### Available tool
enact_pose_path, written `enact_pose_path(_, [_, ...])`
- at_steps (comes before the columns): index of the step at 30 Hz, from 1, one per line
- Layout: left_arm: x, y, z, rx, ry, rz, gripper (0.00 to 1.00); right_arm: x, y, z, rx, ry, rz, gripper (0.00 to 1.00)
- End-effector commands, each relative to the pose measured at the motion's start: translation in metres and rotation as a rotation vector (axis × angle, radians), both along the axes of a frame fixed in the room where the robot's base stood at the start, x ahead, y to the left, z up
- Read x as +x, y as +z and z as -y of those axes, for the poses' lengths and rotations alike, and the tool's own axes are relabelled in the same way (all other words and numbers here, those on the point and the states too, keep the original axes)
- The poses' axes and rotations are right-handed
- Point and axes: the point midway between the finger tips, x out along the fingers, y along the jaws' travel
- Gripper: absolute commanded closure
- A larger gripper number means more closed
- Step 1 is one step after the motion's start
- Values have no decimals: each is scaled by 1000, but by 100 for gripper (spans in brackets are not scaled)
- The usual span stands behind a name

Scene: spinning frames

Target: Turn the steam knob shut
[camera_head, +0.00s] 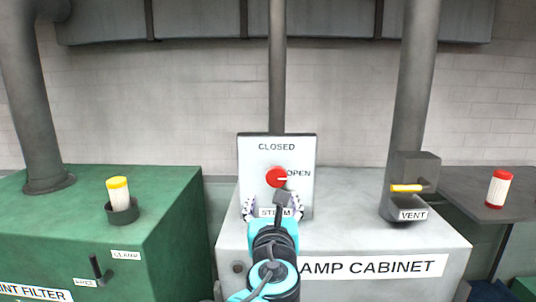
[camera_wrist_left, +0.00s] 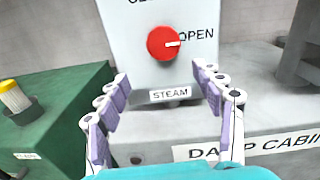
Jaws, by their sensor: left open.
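The steam knob (camera_head: 276,177) is a red round dial with a white pointer mark, on an upright grey panel (camera_head: 249,158). The panel is marked CLOSED at the top, OPEN at the right and STEAM below. The white mark points right, toward OPEN. The knob also shows in the left wrist view (camera_wrist_left: 161,43). My left gripper (camera_head: 272,208) is in front of the panel, below the knob. In the left wrist view its fingers (camera_wrist_left: 160,90) are spread wide, with nothing between them, and the knob is ahead of them. My right gripper is not in view.
The panel stands on the grey damp cabinet (camera_head: 350,235). A vent box with a yellow handle (camera_head: 407,188) is at the right, below a thick pipe. A green cabinet (camera_head: 170,195) at the left carries a yellow-topped cylinder (camera_head: 119,193) in a dark cup. A red-capped cylinder (camera_head: 498,189) stands far right.

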Motion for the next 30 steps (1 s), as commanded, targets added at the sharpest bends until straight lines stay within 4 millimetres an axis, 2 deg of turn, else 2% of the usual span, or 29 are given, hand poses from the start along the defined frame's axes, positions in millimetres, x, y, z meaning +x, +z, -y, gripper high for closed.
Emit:
enact_pose_path(1, [0,13,6,32,-12,9,33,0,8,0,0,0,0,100])
enact_pose_path(3, [2,18,10,61,-21,18,33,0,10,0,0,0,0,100])
enact_pose_path(8, [18,18,11,74,-21,21,33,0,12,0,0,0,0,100])
enact_pose_path(18, [69,18,11,70,-21,20,33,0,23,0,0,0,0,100])
enact_pose_path(22, [78,17,11,69,-22,20,33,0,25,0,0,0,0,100])
enact_pose_path(30, [79,17,10,69,-22,19,33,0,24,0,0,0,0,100])
